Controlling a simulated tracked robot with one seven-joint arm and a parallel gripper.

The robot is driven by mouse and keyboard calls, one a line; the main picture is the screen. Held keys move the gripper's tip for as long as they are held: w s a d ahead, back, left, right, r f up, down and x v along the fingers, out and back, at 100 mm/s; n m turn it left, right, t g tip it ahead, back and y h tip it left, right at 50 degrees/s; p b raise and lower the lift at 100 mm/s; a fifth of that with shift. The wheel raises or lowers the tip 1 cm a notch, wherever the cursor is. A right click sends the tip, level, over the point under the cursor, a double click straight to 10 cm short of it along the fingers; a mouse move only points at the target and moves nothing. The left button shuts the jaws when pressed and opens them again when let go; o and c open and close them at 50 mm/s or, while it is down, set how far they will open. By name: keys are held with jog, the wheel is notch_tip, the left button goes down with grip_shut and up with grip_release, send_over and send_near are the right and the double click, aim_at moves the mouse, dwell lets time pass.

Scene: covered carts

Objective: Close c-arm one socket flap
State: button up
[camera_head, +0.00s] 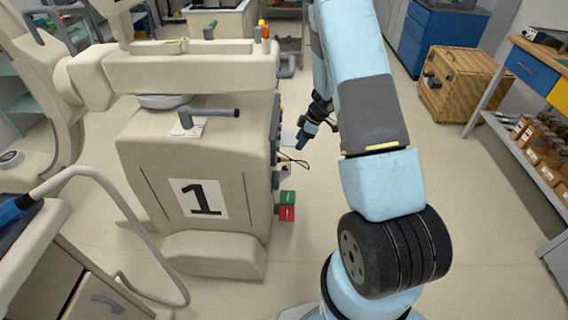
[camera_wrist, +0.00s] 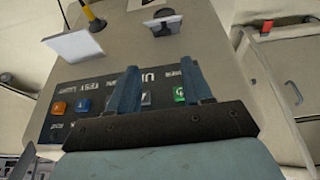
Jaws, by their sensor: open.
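The c-arm cart marked 1 (camera_head: 150,160) stands at the left, a beige body with a controls side facing right. In the wrist view its dark button panel (camera_wrist: 66,82) carries orange, blue and green buttons. Above the panel a white plate (camera_wrist: 72,46) sticks out beside a yellow-and-black plug or cable end (camera_wrist: 93,18); it looks like a raised flap, but I cannot tell for sure. My gripper (camera_head: 305,138) is beside the cart's right side. In the wrist view its two blue fingers (camera_wrist: 162,88) are apart and empty, in front of the button panel.
A grey knob-like part (camera_wrist: 163,24) juts from the same side. Green (camera_head: 287,197) and red (camera_head: 287,213) blocks show low on the cart. A wooden crate (camera_head: 460,85) and a shelf bench (camera_head: 540,150) stand at the right. Floor between is clear.

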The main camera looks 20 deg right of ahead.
aim_at(287, 168)
jog(key=x, duration=0.9)
jog(key=s+x, duration=0.1)
jog(key=x, duration=0.4)
jog(key=shift+w+a+f, duration=0.15)
jog(key=shift+a+f, duration=0.15)
jog(key=shift+f, duration=0.05)
jog(key=shift+c, duration=0.4)
grip_shut()
jog(key=shift+d, duration=0.15)
